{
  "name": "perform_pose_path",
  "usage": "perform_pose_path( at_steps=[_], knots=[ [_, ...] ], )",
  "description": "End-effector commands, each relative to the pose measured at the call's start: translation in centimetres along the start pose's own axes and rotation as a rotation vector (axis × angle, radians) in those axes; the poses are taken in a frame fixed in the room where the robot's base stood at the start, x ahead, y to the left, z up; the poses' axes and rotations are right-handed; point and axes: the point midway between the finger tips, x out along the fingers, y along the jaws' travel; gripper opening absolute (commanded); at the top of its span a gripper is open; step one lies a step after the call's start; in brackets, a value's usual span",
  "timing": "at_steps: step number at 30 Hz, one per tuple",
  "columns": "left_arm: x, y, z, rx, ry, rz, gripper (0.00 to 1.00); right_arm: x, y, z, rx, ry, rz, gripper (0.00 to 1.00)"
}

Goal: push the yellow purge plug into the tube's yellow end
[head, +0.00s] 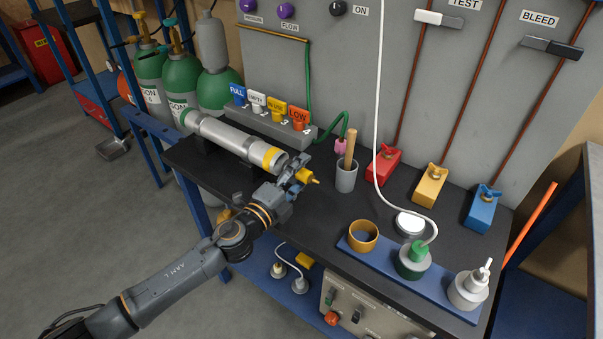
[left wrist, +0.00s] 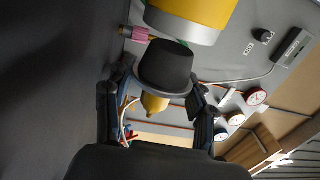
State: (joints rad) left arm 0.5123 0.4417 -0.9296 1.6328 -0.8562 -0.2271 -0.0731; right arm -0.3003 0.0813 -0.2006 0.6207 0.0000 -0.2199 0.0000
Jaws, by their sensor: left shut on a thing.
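The metal tube (head: 225,137) lies along the left of the black bench, with its yellow end (head: 267,156) toward me. My left gripper (head: 297,175) is just past this end, to its right, shut on the yellow purge plug (head: 308,177). In the left wrist view, the plug's dark tapered stopper (left wrist: 166,66) sits between the fingers of my left gripper (left wrist: 165,92), with its yellow part below. The tube's yellow end (left wrist: 195,12) shows above the stopper, its pale rim close by. The plug appears outside the tube. My right gripper is not in view.
A rack with coloured tags (head: 270,123) stands behind the tube. A grey cup (head: 346,176) with a wooden handle stands right of the gripper. Red (head: 383,163), yellow (head: 429,186) and blue (head: 482,210) valve blocks line the back. A blue tray (head: 385,263) lies at the front right.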

Motion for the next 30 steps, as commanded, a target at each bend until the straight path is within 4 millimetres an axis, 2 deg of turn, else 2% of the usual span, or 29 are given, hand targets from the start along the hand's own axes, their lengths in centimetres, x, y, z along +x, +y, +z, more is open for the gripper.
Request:
perform_pose_path(
  at_steps=[11, 30],
  knots=[
    [0.0, -0.1, 0.2, 0.0, -0.001, -0.001, 0.16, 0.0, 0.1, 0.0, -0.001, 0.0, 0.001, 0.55],
    [0.0, 0.0, 2.4, 0.0, 0.0, -0.001, 0.16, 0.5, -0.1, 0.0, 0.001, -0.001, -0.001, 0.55]
  ],
)
